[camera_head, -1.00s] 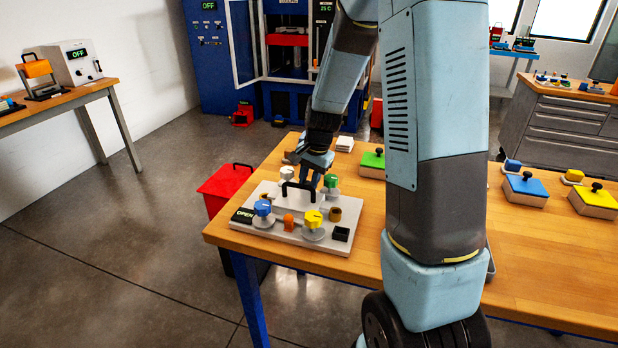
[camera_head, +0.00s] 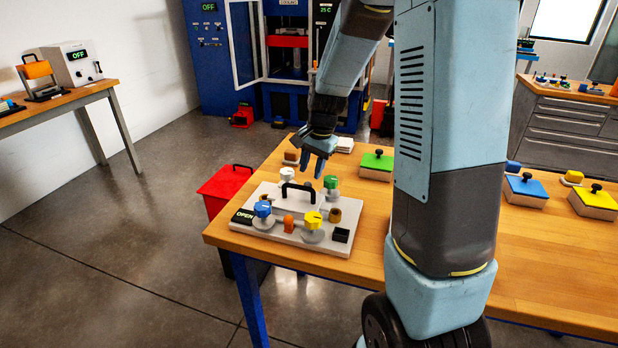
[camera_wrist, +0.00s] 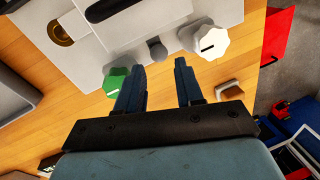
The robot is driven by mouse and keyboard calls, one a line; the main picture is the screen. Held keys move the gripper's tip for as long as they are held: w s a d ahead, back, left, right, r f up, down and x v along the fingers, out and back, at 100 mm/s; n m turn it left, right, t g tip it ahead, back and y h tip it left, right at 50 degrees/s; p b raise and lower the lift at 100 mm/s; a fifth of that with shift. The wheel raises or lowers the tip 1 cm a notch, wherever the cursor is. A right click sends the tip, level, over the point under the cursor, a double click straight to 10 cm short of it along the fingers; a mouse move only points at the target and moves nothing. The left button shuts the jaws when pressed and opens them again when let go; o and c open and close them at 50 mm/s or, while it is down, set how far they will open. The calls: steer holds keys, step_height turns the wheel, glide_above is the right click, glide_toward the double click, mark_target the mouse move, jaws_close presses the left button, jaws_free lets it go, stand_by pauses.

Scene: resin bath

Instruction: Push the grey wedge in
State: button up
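A light grey mould plate (camera_head: 270,237) lies on the wooden table, with blue, yellow, green (camera_head: 331,182) and white (camera_head: 287,174) knobs and a black handle. In the wrist view a small dark grey piece (camera_wrist: 157,50), which looks like the grey wedge, sits at the plate's edge between the green knob (camera_wrist: 117,80) and the white knob (camera_wrist: 210,42). I cannot tell how deep it sits. I cannot make it out in the head view. My gripper (camera_head: 315,168) is above the plate's far edge. In the wrist view its fingers (camera_wrist: 160,66) are apart and empty, with the grey piece showing between and beyond the tips.
An orange piece (camera_head: 289,223) is at the plate's near side, and a display (camera_head: 243,216) there reads OPEN. A brown-topped block (camera_head: 291,155) stands behind the plate. Green (camera_head: 375,166), blue (camera_head: 525,190) and yellow (camera_head: 594,200) lidded blocks stand to the right. A red bin (camera_head: 222,186) is left of the table.

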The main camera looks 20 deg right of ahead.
step_height(320, 180, up, 9)
steer(key=s+d, duration=0.1)
steer(key=shift+f, duration=0.2)
steer(key=shift+s, duration=0.1)
steer(key=s+r+n+t, duration=0.2)
steer(key=s+r+n, duration=0.2)
steer(key=s, duration=0.8)
steer(key=s+a+r+n+t+h, duration=0.1)
steer(key=s+r+n, duration=0.4)
steer(key=s, duration=0.7)
steer(key=shift+s+r+t+h, duration=0.35)
steer(key=shift+r+t, duration=0.15)
steer(key=shift+r, duration=0.2)
